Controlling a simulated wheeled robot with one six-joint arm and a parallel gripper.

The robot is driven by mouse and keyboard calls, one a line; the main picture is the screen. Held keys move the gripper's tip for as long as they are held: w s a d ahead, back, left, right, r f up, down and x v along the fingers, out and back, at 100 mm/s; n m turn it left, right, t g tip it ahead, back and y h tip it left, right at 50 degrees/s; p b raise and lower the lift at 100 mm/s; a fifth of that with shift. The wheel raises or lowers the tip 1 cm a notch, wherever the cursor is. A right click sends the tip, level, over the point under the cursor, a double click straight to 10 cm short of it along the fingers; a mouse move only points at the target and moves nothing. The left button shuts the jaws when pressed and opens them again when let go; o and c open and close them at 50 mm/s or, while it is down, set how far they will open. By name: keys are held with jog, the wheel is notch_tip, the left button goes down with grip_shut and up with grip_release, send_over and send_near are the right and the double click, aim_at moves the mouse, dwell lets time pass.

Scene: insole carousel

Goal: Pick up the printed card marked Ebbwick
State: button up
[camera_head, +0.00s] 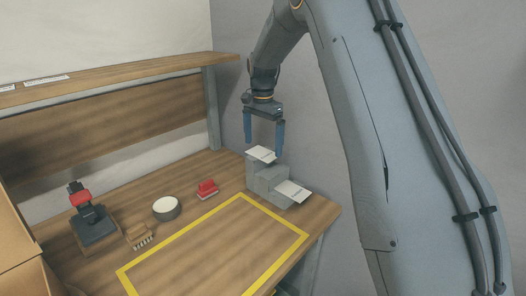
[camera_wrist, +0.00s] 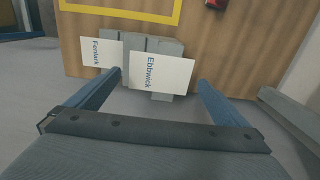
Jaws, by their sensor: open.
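The white card marked Ebbwick (camera_wrist: 168,72) lies between my finger tips in the wrist view, its print turned sideways. In the head view this card (camera_head: 261,154) rests on the top step of a grey stepped stand (camera_head: 262,180). My gripper (camera_head: 264,149) points down just above it, jaws open, one finger to each side. In the wrist view my gripper (camera_wrist: 160,82) frames the card with no visible contact. A second white card (camera_head: 293,191) lies on a lower step. Its word in the wrist view (camera_wrist: 102,53) looks like Fenlark.
The wooden bench (camera_head: 215,225) has a yellow taped rectangle (camera_head: 178,243) beside the stand. A red item (camera_head: 207,189), a round white-topped dish (camera_head: 166,208), a brush (camera_head: 138,237) and a red-and-black device (camera_head: 91,219) stand left. A shelf (camera_head: 110,78) runs above behind.

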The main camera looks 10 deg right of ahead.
aim_at(263, 154)
jog(key=shift+f, duration=0.85)
jog(key=shift+f, duration=0.25)
jog(key=c, duration=0.9)
